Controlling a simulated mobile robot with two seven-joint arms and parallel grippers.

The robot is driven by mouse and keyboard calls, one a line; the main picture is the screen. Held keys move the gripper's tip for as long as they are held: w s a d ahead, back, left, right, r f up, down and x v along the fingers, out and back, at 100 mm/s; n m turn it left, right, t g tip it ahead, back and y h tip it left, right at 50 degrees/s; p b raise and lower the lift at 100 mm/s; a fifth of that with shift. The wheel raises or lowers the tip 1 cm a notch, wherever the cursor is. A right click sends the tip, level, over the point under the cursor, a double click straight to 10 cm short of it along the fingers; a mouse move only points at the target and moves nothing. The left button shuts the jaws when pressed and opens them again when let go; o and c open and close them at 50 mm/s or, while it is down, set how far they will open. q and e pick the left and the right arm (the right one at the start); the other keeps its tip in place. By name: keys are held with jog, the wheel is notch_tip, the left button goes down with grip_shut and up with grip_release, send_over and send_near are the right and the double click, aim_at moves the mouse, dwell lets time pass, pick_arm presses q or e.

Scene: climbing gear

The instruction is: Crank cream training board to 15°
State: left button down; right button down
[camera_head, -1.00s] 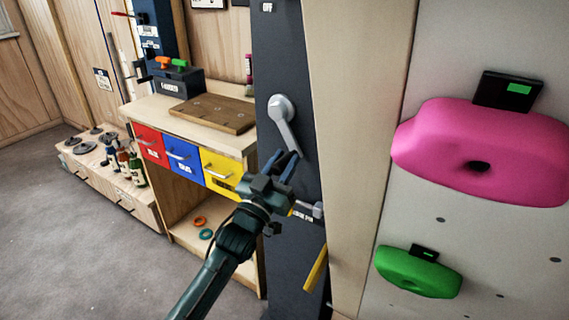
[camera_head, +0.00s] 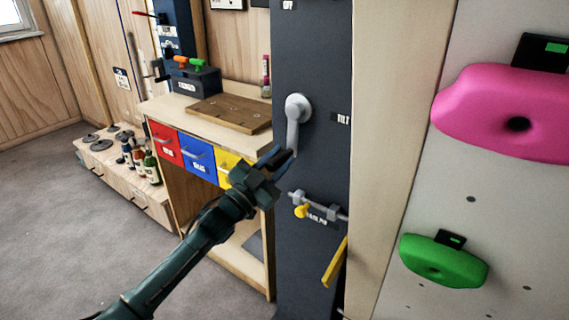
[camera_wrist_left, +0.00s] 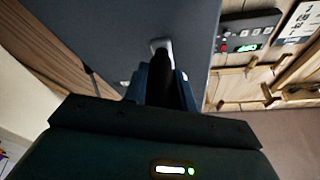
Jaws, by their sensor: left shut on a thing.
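The cream training board (camera_head: 490,215) fills the right side of the head view, with a cream side beam (camera_head: 385,110). A dark column (camera_head: 315,60) stands beside it and bears a silver crank (camera_head: 297,112), whose arm hangs nearly straight down. My left gripper (camera_head: 280,157) is at the crank's lower end, shut on its handle; the fingers hide most of the grip. In the left wrist view, a dark grip (camera_wrist_left: 176,78) sits between the fingers, with silver crank metal (camera_wrist_left: 160,46) beyond. No angle scale is readable. My right gripper is out of view.
Below the crank, a silver pin with a yellow knob (camera_head: 302,211) and a yellow lever (camera_head: 335,262) stick out from the column. A wooden bench with coloured drawers (camera_head: 198,158) stands close to its left. Pink (camera_head: 505,112) and green (camera_head: 442,264) holds jut from the board.

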pick_arm(q)
jog(key=shift+s+d+m, duration=0.2)
jog(key=shift+d+m, duration=0.1)
jog(key=c, duration=1.1)
grip_release()
jog(key=shift+c, duration=0.2)
jog(key=shift+a, duration=0.1)
jog(key=shift+s+a+f, duration=0.15)
jog(key=shift+s+a, duration=0.05)
jog(key=shift+s, duration=0.1)
jog(key=v, duration=1.2)
jog(key=shift+a+f, duration=0.1)
